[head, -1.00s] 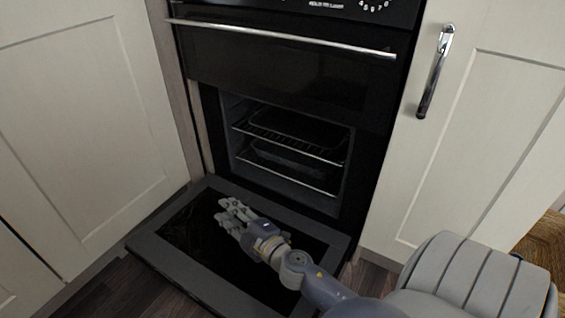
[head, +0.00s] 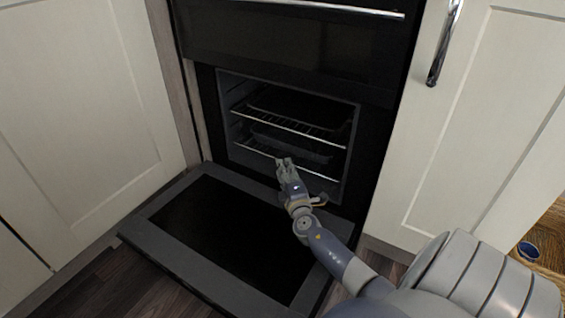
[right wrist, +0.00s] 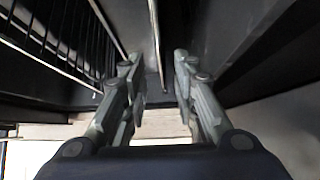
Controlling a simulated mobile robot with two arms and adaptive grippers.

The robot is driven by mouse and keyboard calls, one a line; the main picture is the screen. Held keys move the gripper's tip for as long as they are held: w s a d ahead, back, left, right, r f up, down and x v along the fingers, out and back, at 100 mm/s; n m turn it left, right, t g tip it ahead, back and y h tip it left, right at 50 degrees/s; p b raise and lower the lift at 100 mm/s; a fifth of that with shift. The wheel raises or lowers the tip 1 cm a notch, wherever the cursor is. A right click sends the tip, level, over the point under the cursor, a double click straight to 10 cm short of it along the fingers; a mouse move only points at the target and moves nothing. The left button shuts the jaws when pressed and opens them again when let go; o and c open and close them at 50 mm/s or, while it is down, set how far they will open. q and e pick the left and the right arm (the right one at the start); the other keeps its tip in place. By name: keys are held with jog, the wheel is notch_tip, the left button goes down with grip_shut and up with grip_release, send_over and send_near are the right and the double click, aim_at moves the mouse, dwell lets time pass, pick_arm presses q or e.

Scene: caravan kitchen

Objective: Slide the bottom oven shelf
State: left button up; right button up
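The bottom oven shelf (head: 253,151) is a wire rack low inside the open oven, with a dark tray (head: 290,148) above its front bar. My right gripper (head: 284,162) is at the front bar of this shelf, near its middle. In the right wrist view the gripper's two fingers (right wrist: 156,75) stand apart, with a gap between them. A thin metal bar (right wrist: 155,35) runs in line with that gap; I cannot tell whether the fingers touch it. My left gripper is out of view.
The upper oven shelf (head: 290,129) sits above, inside the oven. The oven door (head: 165,258) is folded down in front, below my right arm. Cream cupboard doors flank the oven on the left (head: 80,110) and right (head: 470,130).

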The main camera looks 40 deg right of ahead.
jog(key=shift+b+x, duration=0.35)
jog(key=shift+x, duration=1.5)
jog(key=shift+c, duration=0.3)
grip_shut()
